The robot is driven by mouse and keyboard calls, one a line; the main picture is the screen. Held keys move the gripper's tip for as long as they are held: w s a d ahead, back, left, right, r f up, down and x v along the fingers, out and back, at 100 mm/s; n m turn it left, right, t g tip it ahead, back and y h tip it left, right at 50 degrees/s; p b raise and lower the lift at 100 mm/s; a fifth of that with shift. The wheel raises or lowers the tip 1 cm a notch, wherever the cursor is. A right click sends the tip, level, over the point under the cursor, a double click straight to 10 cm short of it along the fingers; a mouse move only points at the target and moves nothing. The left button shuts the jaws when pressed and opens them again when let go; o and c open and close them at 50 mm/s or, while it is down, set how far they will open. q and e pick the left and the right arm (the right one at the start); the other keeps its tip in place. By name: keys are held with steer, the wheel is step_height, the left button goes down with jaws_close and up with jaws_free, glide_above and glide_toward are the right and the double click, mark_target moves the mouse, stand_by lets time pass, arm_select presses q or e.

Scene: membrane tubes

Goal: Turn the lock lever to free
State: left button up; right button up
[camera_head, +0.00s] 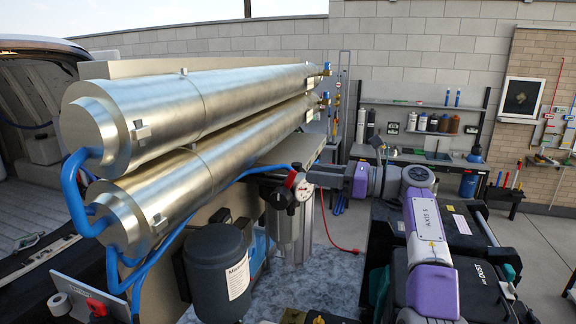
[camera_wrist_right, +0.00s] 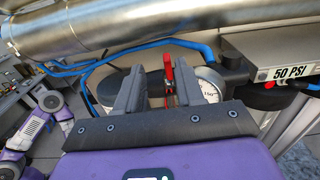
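The red lock lever (camera_head: 291,180) is at the filter head beside a round white pressure gauge (camera_head: 303,191), below the two steel membrane tubes (camera_head: 150,112). In the right wrist view the red lever (camera_wrist_right: 169,75) stands between the two fingers of my right gripper (camera_wrist_right: 161,82), with gaps on both sides. The gauge (camera_wrist_right: 209,86) is partly hidden behind the right finger. In the head view my right gripper (camera_head: 312,176) reaches in from the right, close to the lever. It is open and holds nothing. My left gripper is not in view.
Blue hoses (camera_head: 72,190) run around the tube ends and toward the filter. A dark canister (camera_head: 218,272) stands in front at left, and a clear filter housing (camera_head: 295,230) hangs under the gauge.

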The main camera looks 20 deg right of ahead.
mark_target(291, 171)
steer(key=x, duration=0.4)
steer(key=w+p+x, duration=0.1)
steer(key=x, duration=0.1)
steer(key=shift+d+f, duration=0.15)
steer(key=shift+f, duration=0.2)
steer(key=shift+a+r, duration=0.1)
steer(key=shift+a, duration=0.4)
steer(key=shift+w, duration=0.4)
steer(key=shift+s, duration=0.1)
jaws_close()
